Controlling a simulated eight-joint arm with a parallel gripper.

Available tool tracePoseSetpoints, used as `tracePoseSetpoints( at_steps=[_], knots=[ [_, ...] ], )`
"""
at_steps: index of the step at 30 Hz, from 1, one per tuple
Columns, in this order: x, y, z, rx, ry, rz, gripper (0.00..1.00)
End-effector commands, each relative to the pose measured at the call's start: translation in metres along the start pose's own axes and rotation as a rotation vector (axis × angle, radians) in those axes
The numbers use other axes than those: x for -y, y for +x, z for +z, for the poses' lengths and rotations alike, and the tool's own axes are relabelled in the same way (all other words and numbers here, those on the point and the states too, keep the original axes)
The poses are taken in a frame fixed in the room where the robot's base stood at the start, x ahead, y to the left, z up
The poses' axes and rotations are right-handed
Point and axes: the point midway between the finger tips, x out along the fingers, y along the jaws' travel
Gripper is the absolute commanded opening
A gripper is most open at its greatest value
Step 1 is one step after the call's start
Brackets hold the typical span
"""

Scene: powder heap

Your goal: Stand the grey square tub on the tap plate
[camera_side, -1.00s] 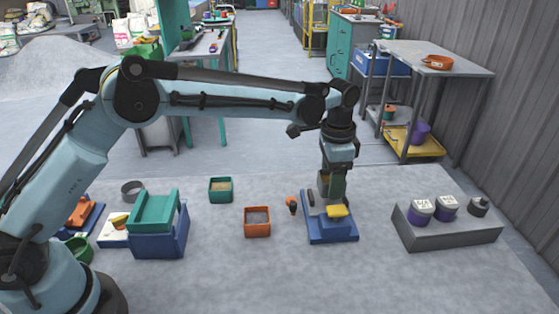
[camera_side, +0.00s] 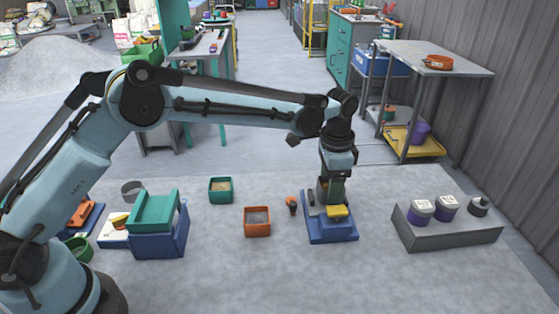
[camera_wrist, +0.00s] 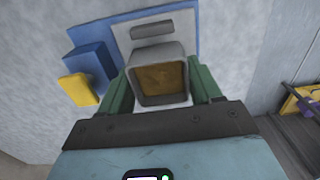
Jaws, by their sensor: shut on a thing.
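The grey square tub (camera_wrist: 160,75), open on top with brown powder inside, sits between the green fingers of my gripper (camera_wrist: 162,88) in the wrist view. The fingers are shut on its two sides. In the side view my gripper (camera_side: 331,193) points down over the blue tap unit (camera_side: 330,233), and the tub is mostly hidden there. In the wrist view the pale tap plate (camera_wrist: 124,36) shows around the tub's far side, with a grey bar (camera_wrist: 152,29) just beyond it. I cannot tell whether the tub touches the plate.
A yellow block (camera_side: 337,211) is at the tap unit's front. An orange tub (camera_side: 257,222) and a green tub (camera_side: 220,190) stand to the left. A grey step (camera_side: 450,235) with lidded jars is to the right. The floor in front is clear.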

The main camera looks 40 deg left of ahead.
Motion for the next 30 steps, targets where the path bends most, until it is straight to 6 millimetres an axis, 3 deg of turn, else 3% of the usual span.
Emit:
tracePoseSetpoints(
  at_steps=[27,28,30],
  knots=[
    [0.000,0.010,0.000,0.000,0.000,0.000,0.31],
    [0.000,0.010,0.000,0.000,0.000,0.000,0.67],
    [0.000,0.010,0.000,0.000,0.000,0.000,0.78]
  ],
)
